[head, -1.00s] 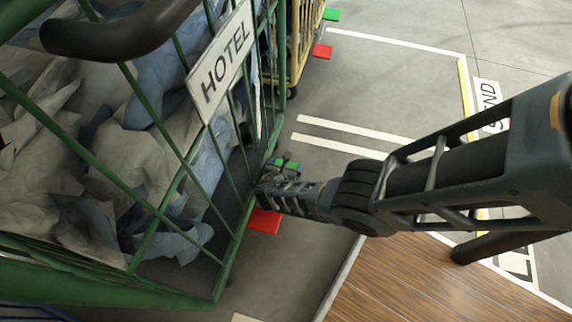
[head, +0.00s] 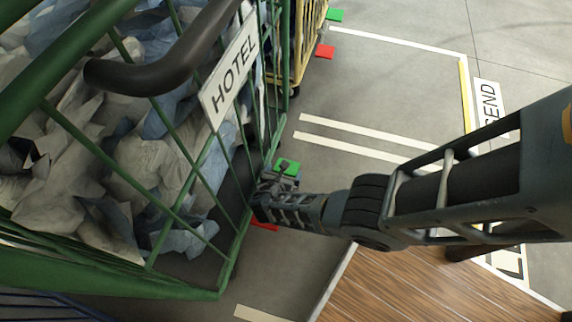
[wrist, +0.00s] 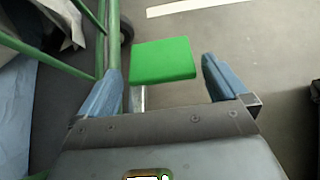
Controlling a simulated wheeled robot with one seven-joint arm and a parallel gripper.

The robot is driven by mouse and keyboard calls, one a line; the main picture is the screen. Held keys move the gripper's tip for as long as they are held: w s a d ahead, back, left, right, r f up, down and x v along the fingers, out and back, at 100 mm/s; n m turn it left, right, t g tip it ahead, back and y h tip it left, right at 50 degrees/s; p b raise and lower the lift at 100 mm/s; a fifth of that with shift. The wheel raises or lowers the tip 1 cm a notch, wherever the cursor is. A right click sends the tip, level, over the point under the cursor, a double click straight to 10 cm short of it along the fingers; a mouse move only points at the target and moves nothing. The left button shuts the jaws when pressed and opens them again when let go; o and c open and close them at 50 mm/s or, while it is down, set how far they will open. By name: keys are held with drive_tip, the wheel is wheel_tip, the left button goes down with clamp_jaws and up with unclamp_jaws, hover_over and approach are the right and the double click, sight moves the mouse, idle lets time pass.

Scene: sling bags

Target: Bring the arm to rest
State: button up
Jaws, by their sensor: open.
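My gripper (head: 268,197) is beside the lower corner of the green cage trolley (head: 232,240) with the HOTEL sign (head: 230,76). In the wrist view my gripper (wrist: 161,66) is open, with its two blue-grey fingers apart. A green pedal (wrist: 162,60) on a metal stem appears between and beyond the fingertips, with no finger seen touching it. The green pedal also shows in the head view (head: 288,167), just above my gripper. A red pedal (head: 265,227) shows below my gripper, mostly hidden by it. My arm reaches in from the right.
The trolley holds crumpled grey and blue cloth bundles (head: 150,160) behind its bars. A yellow trolley (head: 300,50) with its own red and green pedals stands at the back. A wooden surface (head: 420,285) lies below my arm. The marked floor (head: 390,90) behind is clear.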

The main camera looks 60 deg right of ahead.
drive_tip(key=shift+s+a+r, duration=0.2)
drive_tip(key=shift+a+r, duration=0.1)
drive_tip(key=shift+a, duration=0.1)
idle(0.3)
